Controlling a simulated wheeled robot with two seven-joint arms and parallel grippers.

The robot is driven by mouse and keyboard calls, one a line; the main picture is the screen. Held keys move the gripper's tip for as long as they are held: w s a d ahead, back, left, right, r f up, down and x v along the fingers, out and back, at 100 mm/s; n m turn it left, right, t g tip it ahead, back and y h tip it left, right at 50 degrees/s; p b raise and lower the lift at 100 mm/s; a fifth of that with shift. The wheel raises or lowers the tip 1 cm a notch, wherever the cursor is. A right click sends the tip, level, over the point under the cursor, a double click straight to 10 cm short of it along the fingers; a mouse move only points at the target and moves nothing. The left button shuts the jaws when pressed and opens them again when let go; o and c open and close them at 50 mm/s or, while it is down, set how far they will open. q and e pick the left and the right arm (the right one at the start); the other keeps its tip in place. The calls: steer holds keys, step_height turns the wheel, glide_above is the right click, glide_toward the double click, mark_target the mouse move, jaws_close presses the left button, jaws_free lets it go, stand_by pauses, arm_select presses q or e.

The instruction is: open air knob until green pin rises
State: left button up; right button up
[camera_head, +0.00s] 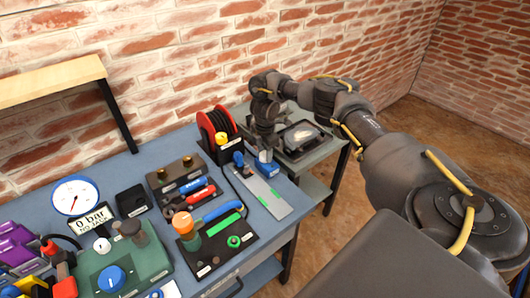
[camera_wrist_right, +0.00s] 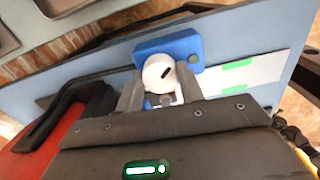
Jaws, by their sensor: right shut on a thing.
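My right gripper (camera_head: 266,143) points down at a blue block (camera_head: 267,163) at one end of a grey metal plate (camera_head: 268,196). In the right wrist view, my right gripper's fingers (camera_wrist_right: 160,93) are on either side of a round white knob (camera_wrist_right: 157,72) with a dark mark, beside the blue block (camera_wrist_right: 185,48). The gripper is shut on this knob. Green marks (camera_wrist_right: 238,64) lie flat on the plate; I cannot make out a raised green pin. My left gripper is not in view.
A dial gauge (camera_head: 76,196) stands at the left above a "0 bar" sign (camera_head: 91,218). A red reel (camera_head: 215,127) is beside my right gripper. A green box with a blue knob (camera_head: 110,279) and an orange-topped part (camera_head: 184,224) stand nearer. A brick wall is behind.

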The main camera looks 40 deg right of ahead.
steer(key=n, duration=0.4)
steer(key=shift+n, duration=0.3)
steer(key=shift+n+b, duration=0.6)
steer(key=shift+n, duration=1.6)
steer(key=o, duration=1)
step_height(320, 180, up, 11)
steer(key=shift+f+p, duration=0.1)
steer(key=shift+p, duration=0.9)
